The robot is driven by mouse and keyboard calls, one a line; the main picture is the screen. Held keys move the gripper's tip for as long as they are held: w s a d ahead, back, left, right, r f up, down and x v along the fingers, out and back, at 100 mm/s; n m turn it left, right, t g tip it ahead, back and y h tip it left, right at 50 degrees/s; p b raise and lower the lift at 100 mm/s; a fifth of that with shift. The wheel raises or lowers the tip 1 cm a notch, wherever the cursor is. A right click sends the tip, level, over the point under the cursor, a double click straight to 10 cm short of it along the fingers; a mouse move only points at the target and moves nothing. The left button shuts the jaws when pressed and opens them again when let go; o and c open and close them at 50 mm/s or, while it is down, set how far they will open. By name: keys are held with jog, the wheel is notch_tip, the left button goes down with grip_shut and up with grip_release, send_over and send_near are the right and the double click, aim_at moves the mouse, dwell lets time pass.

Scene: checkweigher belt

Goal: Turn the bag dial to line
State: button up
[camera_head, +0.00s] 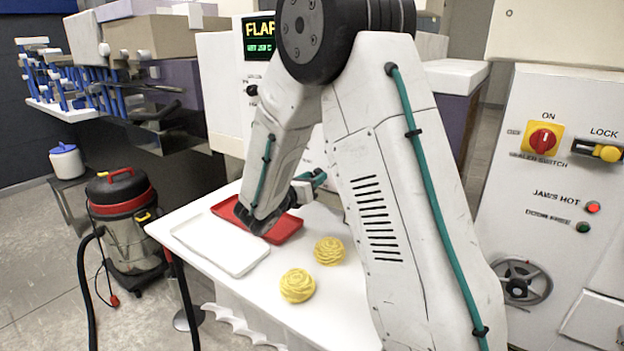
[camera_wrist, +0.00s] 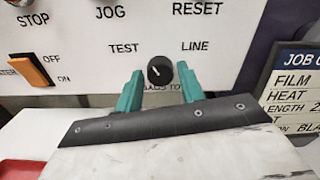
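The bag dial (camera_wrist: 160,71) is a small round black knob on a white panel in the wrist view. TEST is printed at its upper left and LINE at its upper right. Its short pale mark sits left of centre, seemingly toward the TEST side. My gripper (camera_wrist: 161,80) has two teal fingers, one on each side of the knob, with a visible gap on both sides. It is open, and I cannot tell how deep the fingertips reach. The label below the dial is partly hidden. In the head view my gripper (camera_head: 312,180) is mostly behind my arm, and the dial is hidden.
An orange OFF/ON switch (camera_wrist: 33,71) is left of the dial, and a job card (camera_wrist: 293,90) is at right. A white table (camera_head: 330,295) holds a red tray (camera_head: 284,228), a white tray (camera_head: 235,252) and two yellow pasta nests (camera_head: 297,285).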

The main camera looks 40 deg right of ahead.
jog(key=c, duration=0.6)
jog(key=shift+o, duration=0.2)
jog(key=shift+m, duration=0.3)
jog(key=m, duration=1.1)
jog(key=shift+m, duration=0.3)
jog(key=o, duration=1)
